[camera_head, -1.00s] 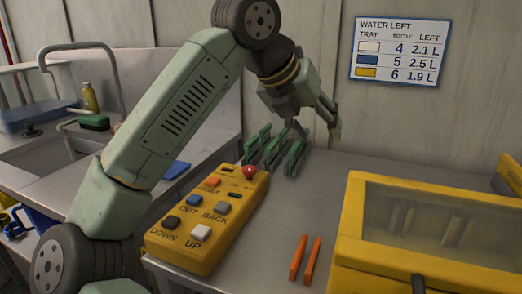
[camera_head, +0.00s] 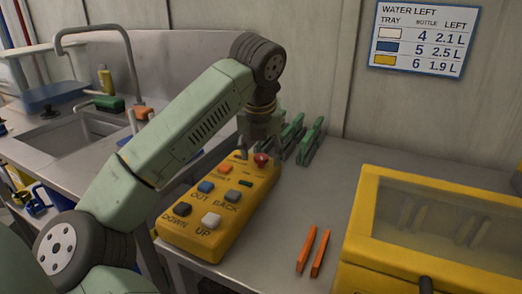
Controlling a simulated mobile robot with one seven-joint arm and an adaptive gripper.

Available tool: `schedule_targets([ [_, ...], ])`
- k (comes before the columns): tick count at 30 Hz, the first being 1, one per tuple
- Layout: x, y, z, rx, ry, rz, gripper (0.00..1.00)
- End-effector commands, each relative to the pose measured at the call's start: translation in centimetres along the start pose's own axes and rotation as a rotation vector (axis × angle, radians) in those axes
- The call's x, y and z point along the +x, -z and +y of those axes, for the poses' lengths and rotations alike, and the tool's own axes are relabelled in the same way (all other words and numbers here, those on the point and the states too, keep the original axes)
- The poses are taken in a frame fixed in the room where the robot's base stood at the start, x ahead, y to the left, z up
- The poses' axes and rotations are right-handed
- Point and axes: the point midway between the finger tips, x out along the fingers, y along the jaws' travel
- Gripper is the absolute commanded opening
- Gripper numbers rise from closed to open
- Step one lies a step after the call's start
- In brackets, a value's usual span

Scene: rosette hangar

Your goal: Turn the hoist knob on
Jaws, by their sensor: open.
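The yellow hoist control box (camera_head: 222,234) lies on the grey worktop, with buttons marked OUT, BACK, DOWN and UP. A red round knob (camera_head: 261,160) stands at its far end, near small lettering that looks like ON. A dark control beside it, seen earlier, is now mostly hidden by my gripper; I cannot tell which of the two is the hoist knob. My gripper (camera_head: 259,152) is open and points down over the far end of the box, its fingers close around or just behind the red knob. Contact cannot be made out.
Green clip-like holders (camera_head: 308,142) stand just behind the box. Two orange sticks (camera_head: 312,252) lie to its right. A yellow case with a clear lid (camera_head: 362,225) fills the right side. A sink (camera_head: 75,136) is at left. Worktop between sticks and holders is clear.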

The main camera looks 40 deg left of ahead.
Motion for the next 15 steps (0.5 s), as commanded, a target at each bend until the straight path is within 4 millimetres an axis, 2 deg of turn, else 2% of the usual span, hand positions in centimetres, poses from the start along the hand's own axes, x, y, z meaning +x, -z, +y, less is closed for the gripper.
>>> schedule_targets([
  [10, 0.47, 0.0, -0.05, 0.001, 0.001, -0.001, 0.49],
  [15, 0.45, 0.0, -0.05, 0.001, 0.001, -0.001, 0.38],
])
